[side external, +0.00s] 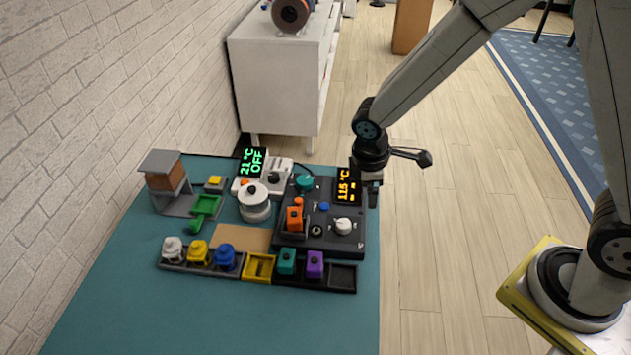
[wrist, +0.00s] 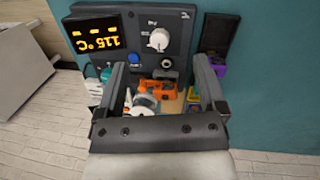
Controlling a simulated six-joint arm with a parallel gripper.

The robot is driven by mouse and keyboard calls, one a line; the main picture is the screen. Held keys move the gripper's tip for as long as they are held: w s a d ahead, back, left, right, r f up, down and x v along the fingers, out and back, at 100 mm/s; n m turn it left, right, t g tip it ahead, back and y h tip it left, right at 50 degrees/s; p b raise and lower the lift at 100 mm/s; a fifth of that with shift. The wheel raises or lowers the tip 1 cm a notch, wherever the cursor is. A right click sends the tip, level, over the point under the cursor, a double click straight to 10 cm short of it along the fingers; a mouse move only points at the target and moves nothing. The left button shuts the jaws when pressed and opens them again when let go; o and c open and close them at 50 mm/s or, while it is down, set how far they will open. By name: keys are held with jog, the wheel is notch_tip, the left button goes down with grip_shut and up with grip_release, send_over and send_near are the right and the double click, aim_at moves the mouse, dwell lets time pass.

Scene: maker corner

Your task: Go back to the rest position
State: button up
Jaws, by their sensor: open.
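My gripper (side external: 373,192) hangs at the right edge of the teal table (side external: 110,310), above and beside the right side of the dark control panel (side external: 325,245). In the wrist view my gripper (wrist: 160,95) has its two fingers spread apart with nothing held between them. Past the fingers, the panel (wrist: 180,30) shows a lit 115 °C display and a white knob. An orange block-shaped part (side external: 295,218) sits on the panel's left side, and it also shows between the fingers in the wrist view (wrist: 158,87), apart from them.
A dark tray (side external: 343,277) holds white, yellow and blue pieces, a yellow frame, and teal and purple blocks. The table's front left is bare.

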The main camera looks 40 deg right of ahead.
jog(key=s+d+r+m+t+y, duration=0.2)
jog(key=s+d+r+m, duration=0.3)
jog(key=s+m, duration=0.4)
jog(key=shift+s+r+m, duration=0.15)
jog(key=shift+r+m, duration=0.3)
jog(key=shift+m, duration=0.25)
dwell(0.3)
